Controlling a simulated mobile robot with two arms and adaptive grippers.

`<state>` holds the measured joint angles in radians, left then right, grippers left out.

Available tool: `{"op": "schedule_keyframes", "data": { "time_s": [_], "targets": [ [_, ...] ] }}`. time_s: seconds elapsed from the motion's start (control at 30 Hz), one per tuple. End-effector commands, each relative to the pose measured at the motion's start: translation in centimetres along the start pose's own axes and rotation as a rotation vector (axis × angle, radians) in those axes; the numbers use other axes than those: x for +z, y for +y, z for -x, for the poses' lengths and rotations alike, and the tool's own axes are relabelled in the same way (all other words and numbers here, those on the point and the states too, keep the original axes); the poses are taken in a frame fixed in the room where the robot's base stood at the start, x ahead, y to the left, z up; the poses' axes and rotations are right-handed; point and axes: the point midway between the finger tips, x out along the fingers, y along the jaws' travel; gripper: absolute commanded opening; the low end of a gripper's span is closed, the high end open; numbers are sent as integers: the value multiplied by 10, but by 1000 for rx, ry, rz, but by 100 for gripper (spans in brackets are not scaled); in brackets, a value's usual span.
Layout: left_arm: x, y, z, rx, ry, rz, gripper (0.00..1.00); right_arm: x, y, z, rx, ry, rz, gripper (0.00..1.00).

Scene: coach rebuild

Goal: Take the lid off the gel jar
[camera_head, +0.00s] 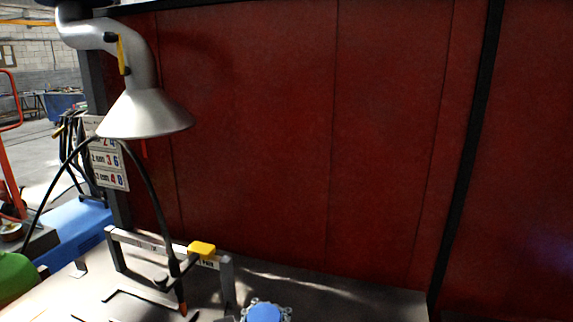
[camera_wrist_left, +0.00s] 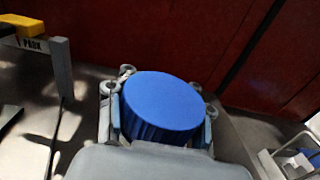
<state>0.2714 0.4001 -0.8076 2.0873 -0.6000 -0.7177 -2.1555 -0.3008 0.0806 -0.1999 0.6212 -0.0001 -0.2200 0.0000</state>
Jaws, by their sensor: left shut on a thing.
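A round blue ribbed lid (camera_wrist_left: 162,100) sits between the fingers of my left gripper (camera_wrist_left: 158,112) in the left wrist view. The gripper is shut on it, with one finger against each side. In the head view the blue lid (camera_head: 264,313) shows at the bottom edge, with the tips of my left gripper (camera_head: 265,306) around it. The jar body below the lid is hidden, so I cannot tell whether the lid still sits on it. My right gripper is not in view.
A grey bench (camera_head: 330,290) stands before a dark red panel (camera_head: 260,130). A metal rack with a yellow clip (camera_head: 201,248) and a black torch (camera_head: 175,262) stand to the left, under a metal hood (camera_head: 145,113). A pale-rimmed item (camera_wrist_left: 290,155) is at lower right.

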Motion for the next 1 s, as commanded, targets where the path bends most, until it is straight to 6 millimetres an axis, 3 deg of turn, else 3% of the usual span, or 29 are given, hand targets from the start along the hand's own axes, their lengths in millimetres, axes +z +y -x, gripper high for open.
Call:
{"op": "schedule_keyframes", "data": {
  "time_s": [0.3, 0.5, 0.77, 1.0],
  "targets": [
    [-49, 71, 72, 196, 6, 1, 0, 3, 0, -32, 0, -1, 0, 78],
    [-64, 108, 114, 300, 1, -1, 0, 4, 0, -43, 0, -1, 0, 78],
    [-68, 124, 134, 346, -3, -2, 0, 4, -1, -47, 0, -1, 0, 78],
    [-68, 115, 132, 296, -4, -6, 0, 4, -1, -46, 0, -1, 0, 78]
  ]
}}
